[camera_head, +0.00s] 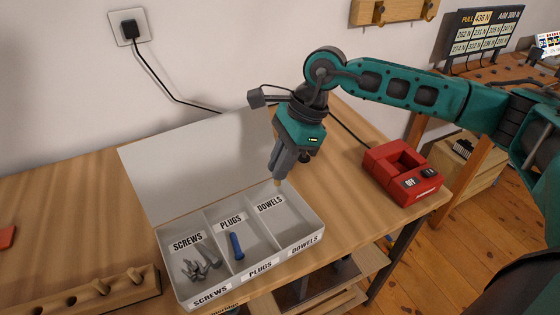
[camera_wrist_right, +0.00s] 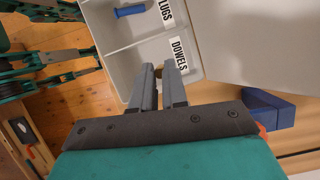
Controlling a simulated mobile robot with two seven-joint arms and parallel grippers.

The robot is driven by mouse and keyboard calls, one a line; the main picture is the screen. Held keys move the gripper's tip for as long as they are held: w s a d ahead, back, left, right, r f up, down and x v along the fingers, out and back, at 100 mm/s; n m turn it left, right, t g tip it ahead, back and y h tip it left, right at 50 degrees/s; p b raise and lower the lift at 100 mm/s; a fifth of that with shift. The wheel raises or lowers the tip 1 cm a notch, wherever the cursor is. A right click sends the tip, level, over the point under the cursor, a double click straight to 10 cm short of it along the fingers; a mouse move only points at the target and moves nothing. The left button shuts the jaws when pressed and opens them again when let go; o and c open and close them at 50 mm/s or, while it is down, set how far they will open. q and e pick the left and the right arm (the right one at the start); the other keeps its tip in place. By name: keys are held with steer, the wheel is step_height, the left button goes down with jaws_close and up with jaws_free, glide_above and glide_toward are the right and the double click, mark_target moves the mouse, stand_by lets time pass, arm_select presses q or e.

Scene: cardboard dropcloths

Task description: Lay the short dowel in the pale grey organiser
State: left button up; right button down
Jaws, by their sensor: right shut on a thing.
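The pale grey organiser (camera_head: 170,285) stands open on the wooden bench, with its lid (camera_head: 190,165) tilted back behind it. Its compartments are labelled screws, plugs and dowels. My right gripper (camera_head: 278,172) points down over the back of the dowels compartment. It is shut on the short dowel (camera_head: 278,184), whose tan end shows just below the fingertips. In the right wrist view the dowel (camera_wrist_right: 158,72) shows between the fingers (camera_wrist_right: 159,85). I cannot tell whether it touches the compartment floor. No other dowel shows in that compartment. My left gripper is not in view.
Grey screws (camera_head: 200,262) lie in the left compartment and a blue plug (camera_head: 236,246) in the middle one. A red device (camera_head: 400,172) stands to the right. A wooden peg rack (camera_head: 85,295) lies at front left. The bench's front edge is close to the organiser.

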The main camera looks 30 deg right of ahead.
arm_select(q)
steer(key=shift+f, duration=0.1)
arm_select(e)
steer(key=shift+f, duration=0.15)
step_height(320, 180, down, 3)
steer(key=b, duration=0.3)
steer(key=shift+f+b, duration=0.15)
steer(key=shift+b, duration=0.15)
steer(key=shift+f+b, duration=0.6)
steer(key=shift+f, duration=0.1)
steer(key=shift+f+b, duration=0.6)
steer(key=shift+f, duration=0.05)
steer(key=shift+f+b, duration=0.75)
steer(key=shift+f, duration=0.15)
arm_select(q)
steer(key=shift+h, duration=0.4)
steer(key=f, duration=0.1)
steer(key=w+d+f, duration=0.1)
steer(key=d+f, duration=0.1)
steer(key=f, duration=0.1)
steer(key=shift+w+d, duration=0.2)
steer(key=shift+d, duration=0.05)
arm_select(e)
steer(key=shift+f, duration=0.1)
